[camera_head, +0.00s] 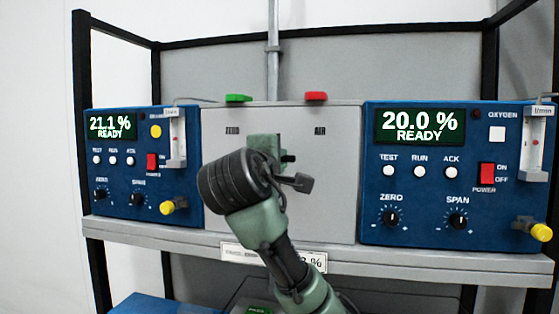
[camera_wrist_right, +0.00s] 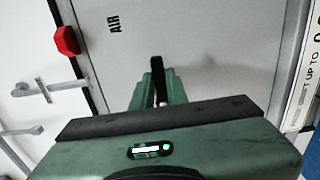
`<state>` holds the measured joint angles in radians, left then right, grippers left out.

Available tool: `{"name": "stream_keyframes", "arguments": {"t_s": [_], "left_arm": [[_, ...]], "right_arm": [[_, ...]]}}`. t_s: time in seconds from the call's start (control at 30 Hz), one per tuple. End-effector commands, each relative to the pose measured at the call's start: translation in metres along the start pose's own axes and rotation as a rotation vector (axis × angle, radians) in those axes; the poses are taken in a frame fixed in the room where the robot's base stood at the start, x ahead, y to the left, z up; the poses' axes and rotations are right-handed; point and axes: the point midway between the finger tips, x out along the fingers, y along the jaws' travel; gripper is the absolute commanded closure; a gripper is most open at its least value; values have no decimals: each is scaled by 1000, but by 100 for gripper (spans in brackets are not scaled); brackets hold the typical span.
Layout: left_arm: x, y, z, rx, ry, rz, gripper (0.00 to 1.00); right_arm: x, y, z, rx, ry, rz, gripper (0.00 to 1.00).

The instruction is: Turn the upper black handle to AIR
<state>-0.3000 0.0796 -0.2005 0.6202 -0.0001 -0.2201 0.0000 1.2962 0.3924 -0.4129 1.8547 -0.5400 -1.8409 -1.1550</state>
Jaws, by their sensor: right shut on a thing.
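My right gripper (camera_head: 268,148) is at the grey panel (camera_head: 335,185) between the two blue analysers, with its green fingers shut on the black handle (camera_head: 289,158). In the head view the handle's dark end sticks out to the right of the fingers; the rest is hidden by them. In the right wrist view the black handle (camera_wrist_right: 156,72) shows between the green fingers (camera_wrist_right: 158,95). The AIR mark (camera_head: 320,131) is on the panel, up and right of the handle. My left gripper is not in view.
A green piece (camera_head: 238,98) and a red piece (camera_head: 316,96) sit on the panel's top edge. The left analyser (camera_head: 130,180) reads 21.1 % and the right analyser (camera_head: 430,195) reads 20.0 %, both READY. A shelf edge (camera_head: 420,260) runs below them.

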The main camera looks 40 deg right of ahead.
Motion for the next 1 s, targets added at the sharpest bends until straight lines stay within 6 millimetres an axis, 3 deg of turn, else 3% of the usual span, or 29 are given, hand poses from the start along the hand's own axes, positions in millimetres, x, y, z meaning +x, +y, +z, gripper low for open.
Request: {"name": "stream_keyframes", "arguments": {"t_s": [0.3,0.33,0.4,0.77,1.0], "left_arm": [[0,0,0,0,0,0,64],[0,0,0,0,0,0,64],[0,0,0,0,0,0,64],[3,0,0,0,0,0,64],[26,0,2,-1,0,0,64]], "right_arm": [[0,1,-1,-4,3,3,100],[0,1,-1,-4,2,3,83],[0,1,-1,-4,2,3,64],[-3,-1,-1,-2,2,1,64],[-39,-4,-2,0,5,5,64]]}}
